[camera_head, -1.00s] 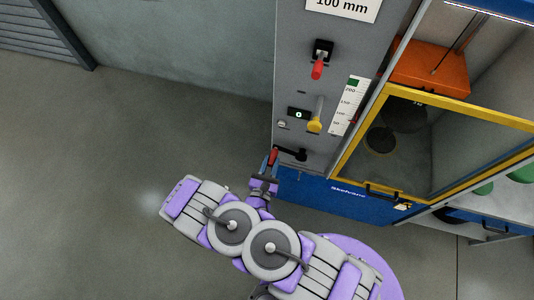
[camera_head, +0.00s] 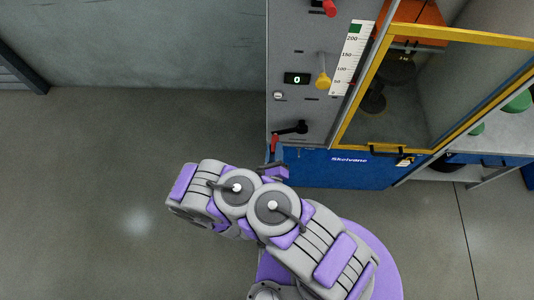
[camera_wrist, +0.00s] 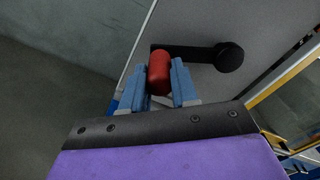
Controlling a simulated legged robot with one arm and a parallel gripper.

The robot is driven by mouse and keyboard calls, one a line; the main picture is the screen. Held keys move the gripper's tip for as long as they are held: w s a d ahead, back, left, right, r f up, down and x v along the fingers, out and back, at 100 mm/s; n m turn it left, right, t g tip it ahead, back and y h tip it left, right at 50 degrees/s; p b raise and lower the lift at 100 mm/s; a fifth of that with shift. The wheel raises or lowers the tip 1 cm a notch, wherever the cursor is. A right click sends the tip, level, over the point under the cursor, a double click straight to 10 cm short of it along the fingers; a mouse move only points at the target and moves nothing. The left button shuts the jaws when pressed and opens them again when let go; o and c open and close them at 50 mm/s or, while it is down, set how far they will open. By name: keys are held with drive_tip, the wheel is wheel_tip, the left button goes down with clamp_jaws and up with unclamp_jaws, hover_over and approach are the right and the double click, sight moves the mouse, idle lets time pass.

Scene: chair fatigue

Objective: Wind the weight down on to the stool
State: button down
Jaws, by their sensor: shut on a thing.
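A black crank (camera_head: 302,127) with a red handle (camera_head: 274,144) sits low on the grey panel. My gripper (camera_wrist: 160,82) has its blue fingers shut on the red handle in the wrist view; in the head view my arm mostly hides it. The crank arm (camera_wrist: 195,54) runs from its hub at right to the handle. Behind the yellow-framed door, an orange block (camera_head: 418,14), apparently the weight, is over a dark round seat (camera_head: 399,68), apparently the stool. The yellow frame crosses the block, so any gap to the seat cannot be told.
Above the crank are a small display reading 0 (camera_head: 297,79), a yellow lever (camera_head: 323,78), a red lever (camera_head: 330,7) and a white scale (camera_head: 351,58). The blue cabinet base (camera_head: 330,170) is close to my arm. Open floor (camera_head: 110,170) is on the left.

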drive_tip(key=shift+f+n, duration=0.35)
drive_tip(key=shift+n, duration=0.05)
idle(0.4)
drive_tip(key=c, duration=0.9)
unclamp_jaws()
drive_tip(key=shift+o, duration=0.2)
drive_tip(key=shift+r, duration=0.1)
